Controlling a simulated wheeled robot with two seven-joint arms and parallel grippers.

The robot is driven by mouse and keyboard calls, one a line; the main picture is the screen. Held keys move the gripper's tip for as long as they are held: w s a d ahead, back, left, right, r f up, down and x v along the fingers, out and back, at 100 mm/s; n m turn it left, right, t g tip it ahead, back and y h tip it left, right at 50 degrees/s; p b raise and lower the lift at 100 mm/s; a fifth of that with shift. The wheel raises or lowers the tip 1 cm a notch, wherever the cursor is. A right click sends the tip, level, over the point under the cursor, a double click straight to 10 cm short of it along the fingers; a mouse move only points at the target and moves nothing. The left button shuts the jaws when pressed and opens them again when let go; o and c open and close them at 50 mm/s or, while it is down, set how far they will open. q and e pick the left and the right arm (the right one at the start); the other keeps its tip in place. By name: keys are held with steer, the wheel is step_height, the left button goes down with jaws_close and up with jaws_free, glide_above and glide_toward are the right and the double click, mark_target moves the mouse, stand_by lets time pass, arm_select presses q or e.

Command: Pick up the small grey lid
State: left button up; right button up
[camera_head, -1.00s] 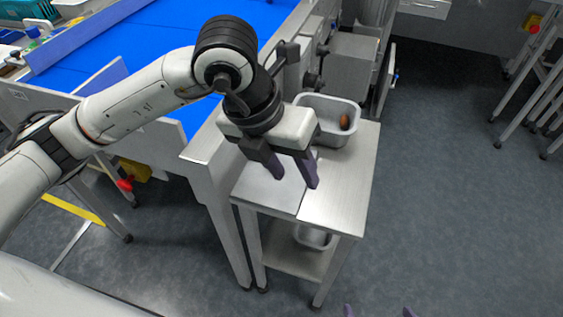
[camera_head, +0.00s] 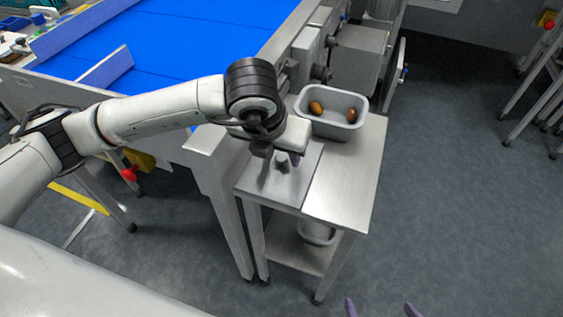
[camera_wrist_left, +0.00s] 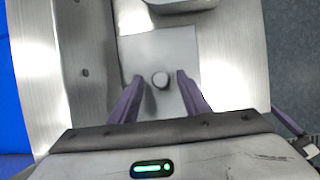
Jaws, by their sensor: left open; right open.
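The small grey lid (camera_head: 290,188) is a flat square plate lying on the steel side table, with a short round knob (camera_wrist_left: 160,80) in its middle. The lid also shows in the left wrist view (camera_wrist_left: 140,50). My left gripper (camera_head: 281,166) is over the lid, pointing down, with its wrist hiding part of the lid in the head view. In the left wrist view its two purple fingers (camera_wrist_left: 159,78) are open, one on each side of the knob, with gaps visible. My right gripper (camera_head: 381,310) shows only its open fingertips at the bottom edge, far from the lid.
A grey bin (camera_head: 326,129) with two brown dates stands behind the lid on the side table (camera_head: 345,185). Another container (camera_head: 317,233) sits on the lower shelf. A blue conveyor (camera_head: 190,45) is at the left. The table's right part is bare.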

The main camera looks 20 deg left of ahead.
arm_select(q)
steer(key=shift+w+f, duration=0.1)
steer(key=shift+f, duration=0.25)
jaws_close()
steer(key=shift+r, duration=0.15)
